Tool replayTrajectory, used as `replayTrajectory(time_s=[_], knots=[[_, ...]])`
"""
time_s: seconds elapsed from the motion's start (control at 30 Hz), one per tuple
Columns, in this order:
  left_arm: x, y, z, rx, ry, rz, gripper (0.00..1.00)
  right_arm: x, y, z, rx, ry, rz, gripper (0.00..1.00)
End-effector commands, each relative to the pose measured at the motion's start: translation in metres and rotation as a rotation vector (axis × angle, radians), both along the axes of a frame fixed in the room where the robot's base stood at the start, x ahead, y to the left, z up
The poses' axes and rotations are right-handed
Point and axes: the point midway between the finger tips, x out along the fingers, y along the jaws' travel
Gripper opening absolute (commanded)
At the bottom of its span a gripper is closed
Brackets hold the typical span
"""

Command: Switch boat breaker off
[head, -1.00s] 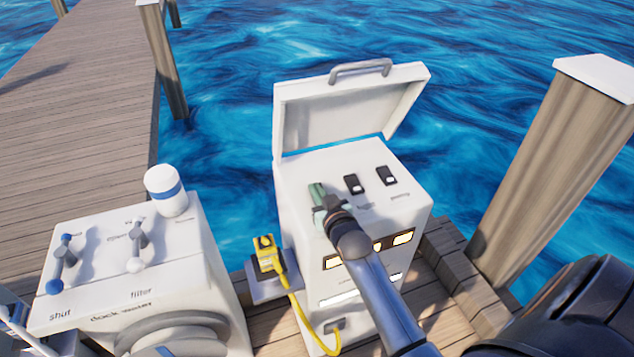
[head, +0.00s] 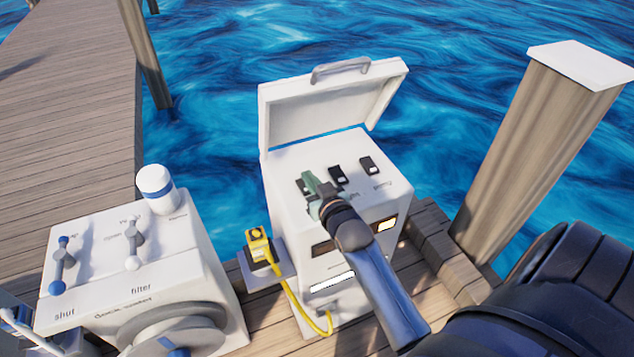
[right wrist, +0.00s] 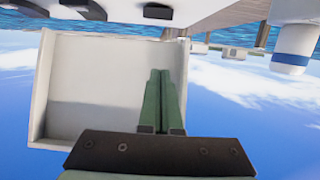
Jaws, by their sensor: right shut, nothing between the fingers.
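The white breaker box (head: 345,212) stands on the dock with its lid (head: 330,108) open. Its top carries a left switch (head: 304,187), a middle switch (head: 338,175) and a right switch (head: 369,165), all black and white. My right gripper (head: 312,183) is shut and empty, at the left switch and partly covering it; I cannot tell whether they touch. The left switch's label is hidden. Of the front windows, the right one (head: 386,225) is lit and the left one (head: 322,248) looks dark. The right wrist view shows the closed green fingers (right wrist: 161,80) against the lid (right wrist: 95,80). My left gripper is not seen.
A yellow plug (head: 259,245) with a cable sits left of the box. A white dock-water cabinet (head: 150,275) with levers and a white-blue cap (head: 157,188) stands further left. A wooden post (head: 540,150) rises at right. Water lies behind.

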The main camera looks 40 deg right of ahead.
Motion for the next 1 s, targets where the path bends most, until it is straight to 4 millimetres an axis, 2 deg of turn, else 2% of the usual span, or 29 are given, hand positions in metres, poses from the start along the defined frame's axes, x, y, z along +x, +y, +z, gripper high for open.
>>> replayTrajectory(time_s=[0.1,0.33,1.0], knots=[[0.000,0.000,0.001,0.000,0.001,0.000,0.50,-0.019,0.005,0.007,0.000,0.001,0.000,0.00],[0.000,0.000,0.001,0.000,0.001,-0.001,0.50,-0.038,0.009,0.016,0.001,0.000,0.000,0.00],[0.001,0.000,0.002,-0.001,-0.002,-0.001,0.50,-0.041,0.011,0.015,0.000,0.003,0.003,0.00]])
